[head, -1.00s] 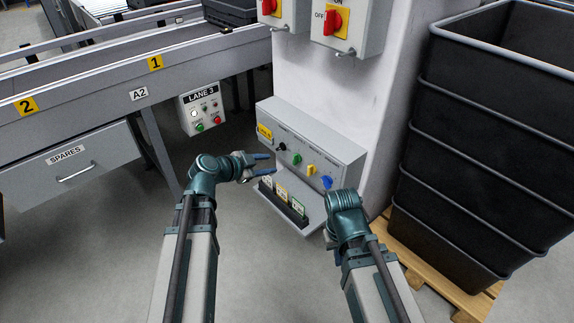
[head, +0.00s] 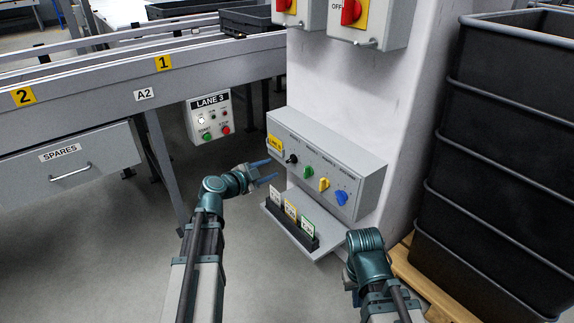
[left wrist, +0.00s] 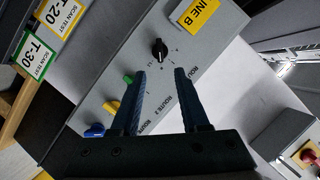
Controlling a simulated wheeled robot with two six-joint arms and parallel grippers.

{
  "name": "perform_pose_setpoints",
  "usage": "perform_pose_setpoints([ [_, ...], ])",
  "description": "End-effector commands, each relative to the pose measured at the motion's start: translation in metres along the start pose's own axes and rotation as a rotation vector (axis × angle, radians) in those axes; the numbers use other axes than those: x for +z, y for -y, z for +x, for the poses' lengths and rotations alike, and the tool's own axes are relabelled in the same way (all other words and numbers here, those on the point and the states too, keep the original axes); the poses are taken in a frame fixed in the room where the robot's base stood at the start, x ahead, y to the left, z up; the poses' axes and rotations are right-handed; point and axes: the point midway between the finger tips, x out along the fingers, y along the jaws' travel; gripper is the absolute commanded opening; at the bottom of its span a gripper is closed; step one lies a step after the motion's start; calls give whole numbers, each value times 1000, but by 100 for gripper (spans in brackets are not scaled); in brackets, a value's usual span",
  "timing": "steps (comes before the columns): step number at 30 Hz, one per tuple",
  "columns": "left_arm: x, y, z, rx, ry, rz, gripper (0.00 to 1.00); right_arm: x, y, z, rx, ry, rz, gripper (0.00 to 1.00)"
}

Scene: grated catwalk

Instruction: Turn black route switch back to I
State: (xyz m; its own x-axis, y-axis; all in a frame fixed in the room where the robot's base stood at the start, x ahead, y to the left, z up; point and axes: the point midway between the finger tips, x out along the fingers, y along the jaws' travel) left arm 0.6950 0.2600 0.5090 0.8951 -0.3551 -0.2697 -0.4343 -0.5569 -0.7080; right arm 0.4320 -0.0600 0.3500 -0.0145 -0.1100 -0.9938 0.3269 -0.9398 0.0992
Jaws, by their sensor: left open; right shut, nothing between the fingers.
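The black route switch (head: 291,159) is the leftmost knob on the sloped grey panel (head: 360,175), beside the yellow line plate (head: 274,144). It also shows in the left wrist view (left wrist: 160,50), with a light mark on it and small position marks around it. I cannot read its setting for sure. My left gripper (head: 272,171) is open and empty, just left of and below the switch in the head view. In the left wrist view its fingers (left wrist: 160,74) are spread, with the switch beyond their tips, apart from them. My right arm is low at right; its gripper fingers are hidden.
Green (head: 307,172), yellow (head: 324,184) and blue (head: 341,198) knobs sit right of the black one. A ledge below holds a rack of cards (head: 290,222). A Lane 3 box (head: 209,117) hangs at left. Black crates (head: 500,150) stack at right.

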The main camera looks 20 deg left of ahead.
Motion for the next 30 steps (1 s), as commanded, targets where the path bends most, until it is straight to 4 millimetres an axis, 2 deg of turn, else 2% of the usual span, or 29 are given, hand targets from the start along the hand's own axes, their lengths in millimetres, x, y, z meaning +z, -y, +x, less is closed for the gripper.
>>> perform_pose_setpoints([
  [1,3,0,16,1,-1,1,45,0,1,6,0,0,0,0],
  [3,3,-1,31,2,-1,1,45,-1,1,10,0,-1,0,0],
  [12,2,-1,82,2,0,1,45,-1,2,24,0,-1,0,0],
  [19,1,0,100,0,0,-1,45,-2,3,28,0,-1,0,0],
  [30,0,0,102,0,1,-1,43,-2,3,28,0,-1,0,0],
])
